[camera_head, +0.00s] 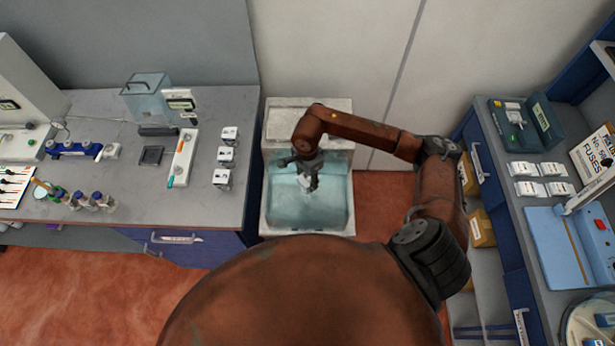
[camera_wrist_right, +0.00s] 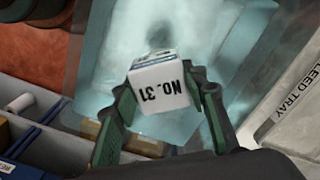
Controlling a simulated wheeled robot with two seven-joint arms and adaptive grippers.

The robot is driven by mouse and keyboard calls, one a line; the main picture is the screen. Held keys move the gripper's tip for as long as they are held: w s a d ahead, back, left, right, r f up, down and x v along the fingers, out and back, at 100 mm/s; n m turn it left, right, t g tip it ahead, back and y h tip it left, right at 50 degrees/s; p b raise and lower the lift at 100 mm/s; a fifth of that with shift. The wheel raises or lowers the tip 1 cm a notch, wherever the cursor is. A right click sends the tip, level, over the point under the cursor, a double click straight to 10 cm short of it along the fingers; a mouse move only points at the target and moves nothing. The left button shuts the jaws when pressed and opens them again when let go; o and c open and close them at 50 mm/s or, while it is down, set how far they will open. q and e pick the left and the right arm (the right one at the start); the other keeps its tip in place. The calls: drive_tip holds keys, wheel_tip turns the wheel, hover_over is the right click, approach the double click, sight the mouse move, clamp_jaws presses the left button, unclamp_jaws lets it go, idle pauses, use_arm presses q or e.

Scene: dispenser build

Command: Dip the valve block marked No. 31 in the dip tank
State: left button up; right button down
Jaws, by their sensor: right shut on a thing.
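The valve block marked No. 31 (camera_wrist_right: 160,88) is a white block with black lettering, held between the fingers of my right gripper (camera_wrist_right: 158,105) in the right wrist view. In the head view my right gripper (camera_head: 308,178) points down over the dip tank (camera_head: 264,205), a pale open tank with clear bluish liquid. The block shows there only as a small pale shape (camera_head: 305,182) under the fingers. I cannot tell whether it touches the liquid. In the wrist view the tank's bluish inside lies beyond the block. My left gripper is not in view.
Several white valve blocks (camera_head: 226,156) stand near the right edge of the left bench (camera_head: 120,210). The right bench (camera_head: 520,225) holds several white boxes (camera_head: 527,188), a blue board (camera_head: 562,250) and a fuses box (camera_head: 597,153). A ledge marked bleed tray (camera_wrist_right: 288,98) borders the tank.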

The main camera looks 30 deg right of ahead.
drive_tip(key=shift+f+b, duration=2.7)
drive_tip(key=shift+f, duration=3.1)
drive_tip(key=shift+f+b, duration=0.45)
drive_tip(key=shift+f, duration=0.05)
drive_tip(key=c, duration=1.1)
unclamp_jaws()
wheel_tip(320, 180, up, 12)
